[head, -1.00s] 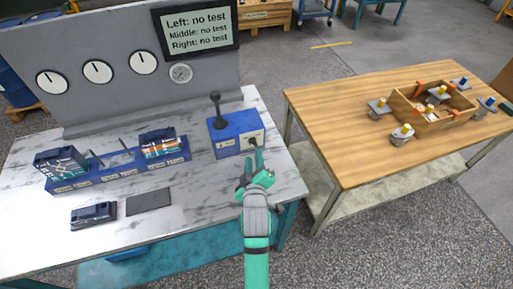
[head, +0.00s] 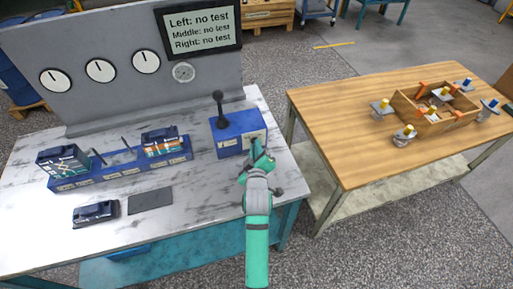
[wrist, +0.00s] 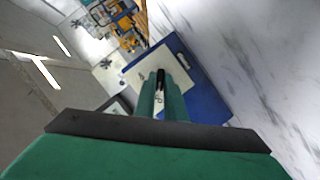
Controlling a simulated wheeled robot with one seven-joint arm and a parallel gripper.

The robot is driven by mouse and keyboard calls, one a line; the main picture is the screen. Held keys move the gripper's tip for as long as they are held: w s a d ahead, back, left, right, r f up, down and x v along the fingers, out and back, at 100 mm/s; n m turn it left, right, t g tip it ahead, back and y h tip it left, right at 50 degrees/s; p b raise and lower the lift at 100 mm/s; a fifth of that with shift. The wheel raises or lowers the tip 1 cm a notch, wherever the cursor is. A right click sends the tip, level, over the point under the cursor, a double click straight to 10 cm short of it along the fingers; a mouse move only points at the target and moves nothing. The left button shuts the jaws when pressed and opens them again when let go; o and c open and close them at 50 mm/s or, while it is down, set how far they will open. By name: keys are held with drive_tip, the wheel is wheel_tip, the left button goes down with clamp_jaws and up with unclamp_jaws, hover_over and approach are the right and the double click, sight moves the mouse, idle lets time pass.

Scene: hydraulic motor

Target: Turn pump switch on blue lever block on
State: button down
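The blue lever block (head: 228,142) stands at the right end of the marble-topped bench, with a black lever upright on top and a pale front plate. My gripper (head: 258,150) is at that front plate. In the wrist view, the block's blue side (wrist: 205,95) and pale plate (wrist: 140,72) lie just beyond the fingers. My fingers (wrist: 161,88) are close together there, with the small black pump switch (wrist: 160,78) between them. They look shut on it. The fingers hide most of the switch, and its setting cannot be read.
A blue rack (head: 120,172) with two valve units stands left of the block. A small dark unit (head: 95,212) and a dark pad (head: 150,201) lie in front. The screen (head: 200,27) reads "no test" for left, middle and right. A wooden table (head: 345,140) stands right.

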drive_tip(key=shift+d, duration=0.15)
drive_tip(key=shift+r+m, duration=0.1)
drive_tip(key=shift+m, duration=0.2)
drive_tip(key=shift+w+d+r+m+g+y, duration=0.1)
drive_tip(key=shift+m+g+y, duration=0.45)
drive_tip(key=shift+m, duration=0.45)
drive_tip(key=m+y, duration=0.1)
drive_tip(key=m, duration=0.1)
drive_tip(key=m+y, duration=0.1)
drive_tip(key=shift+d+m+g+y, duration=0.2)
drive_tip(key=shift+m+g+y, duration=0.05)
drive_tip(key=shift+m+g, duration=0.15)
drive_tip(key=m+y, duration=0.2)
drive_tip(key=m, duration=0.1)
drive_tip(key=shift+w+d+g, duration=0.15)
drive_tip(key=shift+g, duration=0.1)
drive_tip(key=m+y, duration=0.2)
drive_tip(key=shift+d+m, duration=0.15)
drive_tip(key=shift+m, duration=0.25)
drive_tip(key=c, duration=1.8)
unclamp_jaws()
